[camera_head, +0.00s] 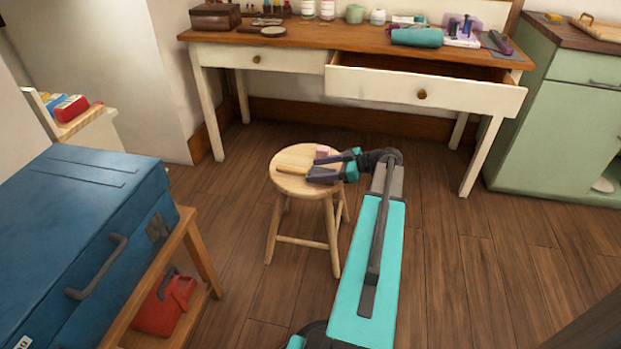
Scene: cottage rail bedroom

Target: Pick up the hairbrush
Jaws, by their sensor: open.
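A round wooden stool (292,184) stands on the floor in the middle of the head view. A slim tan handle (291,169) lies on its seat and seems to be the hairbrush's; the rest is hidden by my gripper, so I cannot be sure. My gripper (312,168) is open, low over the right half of the seat. Its fingers point left, with the handle's right end near their tips. I cannot tell whether they touch it. A small pink item (322,151) shows just behind the upper finger.
A white desk (300,36) with an open drawer (425,91) stands behind the stool. On it are a teal roll (416,37), a wooden box (215,17) and a dark purple item (500,42). A blue case (75,235) is at left, a green cabinet (560,120) at right. Floor at right is clear.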

